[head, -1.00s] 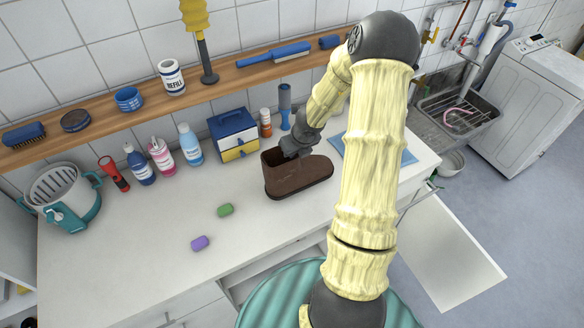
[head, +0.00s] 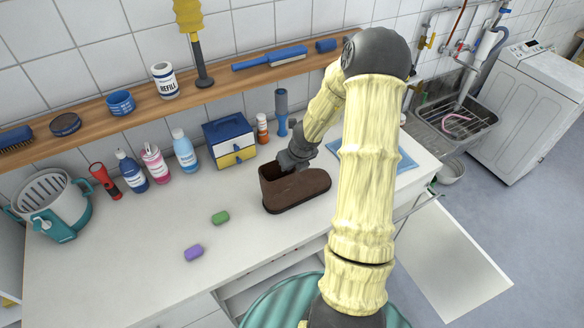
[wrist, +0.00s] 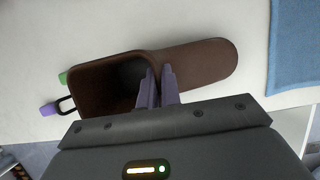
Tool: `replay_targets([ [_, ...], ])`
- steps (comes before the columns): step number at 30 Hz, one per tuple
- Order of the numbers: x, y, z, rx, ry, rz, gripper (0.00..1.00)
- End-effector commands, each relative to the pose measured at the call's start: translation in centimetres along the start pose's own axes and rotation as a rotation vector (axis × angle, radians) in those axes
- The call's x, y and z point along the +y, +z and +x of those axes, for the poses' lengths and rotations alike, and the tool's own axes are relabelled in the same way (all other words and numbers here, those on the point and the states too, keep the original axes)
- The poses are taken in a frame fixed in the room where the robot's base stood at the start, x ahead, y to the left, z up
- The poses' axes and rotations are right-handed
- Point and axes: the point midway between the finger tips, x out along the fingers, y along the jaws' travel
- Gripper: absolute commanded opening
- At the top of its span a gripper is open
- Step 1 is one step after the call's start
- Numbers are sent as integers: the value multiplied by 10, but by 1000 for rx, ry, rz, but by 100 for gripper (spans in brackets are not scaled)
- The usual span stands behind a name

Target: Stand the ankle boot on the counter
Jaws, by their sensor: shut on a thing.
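The brown ankle boot (head: 300,194) is upright on the white counter (head: 130,238), its open shaft to the left and its toe to the right. My gripper (head: 288,161) is at the boot's shaft in the head view. In the wrist view my gripper's purple fingers (wrist: 157,86) are shut on the shaft's wall on the toe side, one finger inside the opening. The sole appears to be at the counter's surface; any small gap is hidden.
A green block (head: 220,218) and a purple block (head: 194,253) lie left of the boot. A blue drawer box (head: 230,140) and several bottles stand behind. A blue cloth (head: 405,160) lies to the right. An open cabinet door (head: 450,250) juts out in front.

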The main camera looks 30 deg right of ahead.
Motion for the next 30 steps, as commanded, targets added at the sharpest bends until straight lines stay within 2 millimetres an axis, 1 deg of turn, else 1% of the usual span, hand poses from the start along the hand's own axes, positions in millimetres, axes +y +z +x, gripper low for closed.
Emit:
replay_targets([
  [4, 0, 1, -1, -2, -1, -1, 0],
  [7, 0, 0, 2, -1, 0, -1, 0],
  [9, 0, 0, 1, 0, 0, 0, 17],
  [11, 0, 0, 1, 0, 0, 0, 27],
  [22, 0, 1, -2, 0, 0, -1, 27],
  [26, 0, 2, -16, -1, -1, -2, 27],
  [30, 0, 3, -41, -1, -2, 0, 27],
])
